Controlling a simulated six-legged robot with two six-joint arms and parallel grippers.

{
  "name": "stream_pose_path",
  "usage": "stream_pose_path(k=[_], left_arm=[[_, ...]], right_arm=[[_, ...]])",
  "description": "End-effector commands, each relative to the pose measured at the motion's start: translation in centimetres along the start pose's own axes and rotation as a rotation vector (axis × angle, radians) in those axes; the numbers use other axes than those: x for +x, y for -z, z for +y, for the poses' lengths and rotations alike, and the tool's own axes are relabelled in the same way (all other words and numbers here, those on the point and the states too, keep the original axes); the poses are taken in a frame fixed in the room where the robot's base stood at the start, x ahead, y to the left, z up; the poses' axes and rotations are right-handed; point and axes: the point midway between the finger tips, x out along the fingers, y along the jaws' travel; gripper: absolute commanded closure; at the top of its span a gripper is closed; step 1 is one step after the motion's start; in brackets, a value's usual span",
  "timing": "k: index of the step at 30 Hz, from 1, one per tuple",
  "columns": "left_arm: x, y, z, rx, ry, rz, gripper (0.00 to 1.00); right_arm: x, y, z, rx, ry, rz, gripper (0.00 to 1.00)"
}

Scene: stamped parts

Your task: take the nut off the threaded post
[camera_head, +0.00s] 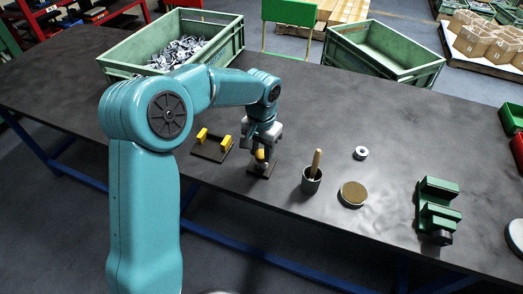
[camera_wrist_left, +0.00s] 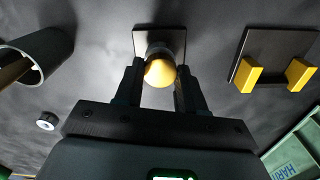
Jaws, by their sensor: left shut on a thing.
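The threaded post stands on a small dark square base plate (camera_head: 262,169) on the table. My left gripper (camera_head: 262,155) is over the post from above, one finger on each side, shut on the nut. The base plate also shows in the left wrist view (camera_wrist_left: 172,33). My right gripper is not in view.
A plate with two yellow uprights (camera_head: 213,147) stands left of the post. To the right are a dark cup with a wooden handle (camera_head: 312,181), a pale ring (camera_head: 361,153), a brown disc (camera_head: 353,193) and a green vise (camera_head: 438,207). A green crate (camera_head: 226,45) holds metal parts behind.

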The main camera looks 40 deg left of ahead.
Motion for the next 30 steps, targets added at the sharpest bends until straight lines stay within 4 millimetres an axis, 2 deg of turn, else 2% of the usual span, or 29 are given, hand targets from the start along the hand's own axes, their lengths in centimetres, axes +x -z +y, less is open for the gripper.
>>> stream_pose_path(k=[3, 9, 10, 12, 13, 23, 26, 30], left_arm=[[0.0, 0.0, 0.0, -0.115, 0.000, 0.001, 0.91], [0.0, 0.0, 0.0, -0.138, 0.000, 0.001, 0.91], [0.0, 0.0, 0.0, -0.138, 0.000, 0.001, 0.58], [0.0, 0.0, 0.0, -0.137, 0.000, 0.000, 0.35], [0.0, 0.0, 0.0, -0.137, 0.000, 0.001, 0.31], [-0.4, 0.0, 0.0, -0.136, 0.000, 0.002, 0.31], [-1.7, 0.1, 0.0, -0.137, 0.000, 0.004, 0.31], [-5.1, 0.1, 0.0, -0.135, 0.000, 0.007, 0.31]], right_arm=[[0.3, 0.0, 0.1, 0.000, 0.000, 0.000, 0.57], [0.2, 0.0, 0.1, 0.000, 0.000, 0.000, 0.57], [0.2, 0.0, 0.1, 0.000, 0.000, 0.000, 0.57], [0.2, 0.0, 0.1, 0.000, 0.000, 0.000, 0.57], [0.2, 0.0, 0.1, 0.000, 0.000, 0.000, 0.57], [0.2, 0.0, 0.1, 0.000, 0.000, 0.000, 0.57], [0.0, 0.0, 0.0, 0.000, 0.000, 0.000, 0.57], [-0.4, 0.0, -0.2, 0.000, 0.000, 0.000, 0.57]])
